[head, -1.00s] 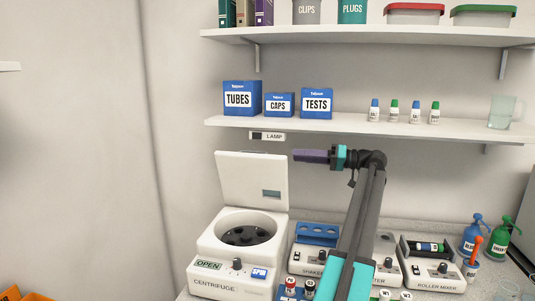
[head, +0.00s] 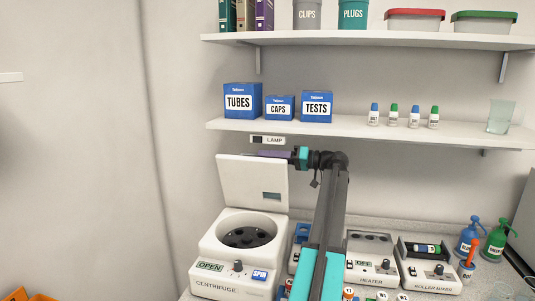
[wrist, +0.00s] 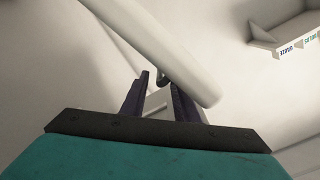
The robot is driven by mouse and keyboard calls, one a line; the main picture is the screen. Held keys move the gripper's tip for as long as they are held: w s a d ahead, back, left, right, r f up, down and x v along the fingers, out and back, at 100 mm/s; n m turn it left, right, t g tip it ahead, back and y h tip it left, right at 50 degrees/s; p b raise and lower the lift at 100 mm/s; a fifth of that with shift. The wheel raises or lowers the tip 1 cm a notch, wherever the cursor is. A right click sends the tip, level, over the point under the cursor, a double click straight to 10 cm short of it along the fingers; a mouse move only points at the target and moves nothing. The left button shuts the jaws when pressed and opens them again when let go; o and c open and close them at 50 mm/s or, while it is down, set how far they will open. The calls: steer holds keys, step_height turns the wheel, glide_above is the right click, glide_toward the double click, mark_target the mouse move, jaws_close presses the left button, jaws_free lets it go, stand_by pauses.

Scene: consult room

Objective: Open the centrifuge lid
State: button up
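The white centrifuge (head: 240,275) stands on the bench at lower centre. Its lid (head: 250,180) is raised, standing upright at the back of the housing, and the round bowl with its dark rotor (head: 248,237) is uncovered. The button label reads OPEN. My gripper (head: 268,154) is at the lid's top edge, reaching leftward; its fingers are partly hidden behind the lid. In the wrist view my two dark fingers (wrist: 158,90) stand apart with a gap between them. The pale lid (wrist: 165,50) crosses close in front of them; whether they touch it I cannot tell.
A lamp switch (head: 267,140) sits on the wall just above my gripper, under the lower shelf (head: 350,128). A heater (head: 372,262) and roller mixer (head: 432,272) stand to the right. Spray bottles (head: 470,235) are at far right. The wall left of the centrifuge is clear.

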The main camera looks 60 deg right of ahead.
steer(key=shift+w+a, duration=0.15)
steer(key=shift+w, duration=0.4)
steer(key=shift+c, duration=0.4)
steer(key=shift+a, duration=0.1)
jaws_close()
steer(key=shift+f, duration=0.1)
